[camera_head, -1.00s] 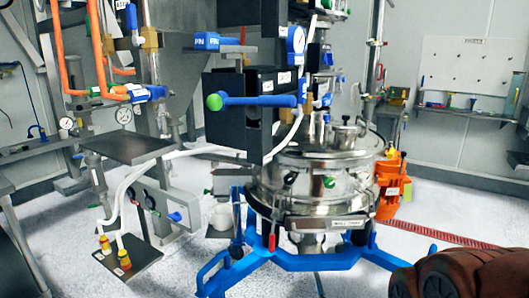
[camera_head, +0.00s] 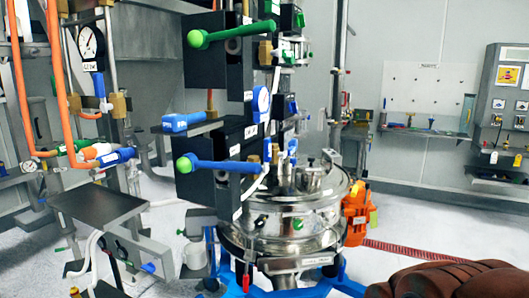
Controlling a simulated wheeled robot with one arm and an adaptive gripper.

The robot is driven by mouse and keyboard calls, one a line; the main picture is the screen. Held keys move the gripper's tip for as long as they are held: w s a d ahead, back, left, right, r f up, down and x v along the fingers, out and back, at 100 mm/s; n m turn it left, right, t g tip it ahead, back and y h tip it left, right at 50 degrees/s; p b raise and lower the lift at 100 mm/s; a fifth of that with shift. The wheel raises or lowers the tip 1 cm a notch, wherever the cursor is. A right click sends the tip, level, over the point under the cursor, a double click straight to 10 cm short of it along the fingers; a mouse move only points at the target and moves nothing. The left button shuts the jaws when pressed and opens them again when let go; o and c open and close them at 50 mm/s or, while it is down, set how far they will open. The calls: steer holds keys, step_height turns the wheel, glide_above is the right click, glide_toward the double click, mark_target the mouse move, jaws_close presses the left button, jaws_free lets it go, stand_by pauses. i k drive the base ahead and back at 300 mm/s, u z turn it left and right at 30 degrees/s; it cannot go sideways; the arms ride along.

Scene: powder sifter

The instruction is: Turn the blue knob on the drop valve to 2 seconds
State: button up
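A small blue knob (camera_head: 148,267) sits on the side of a grey control box (camera_head: 128,247) at the lower left, beside dark round fittings. Its scale is too small to read, and I cannot tell whether it is the drop valve's knob. A blue handle with a green ball end (camera_head: 222,165) lies across the lower black valve housing at the centre. A green handle (camera_head: 232,35) lies across the upper black housing. A blue boxy part (camera_head: 186,121) juts left between them. My gripper is not clearly visible; a dark red-brown rounded shape fills the bottom right corner.
The steel sifter vessel (camera_head: 292,222) stands on a blue frame (camera_head: 345,284) at lower centre. A grey shelf plate (camera_head: 98,204) and orange pipes crowd the left. Open floor lies right of the vessel.

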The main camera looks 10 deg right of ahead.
mark_target(293, 141)
steer(key=u, duration=0.55)
steer(key=k, duration=1.25)
steer(key=z, duration=0.55)
steer(key=i, duration=1.85)
steer(key=u, duration=0.9)
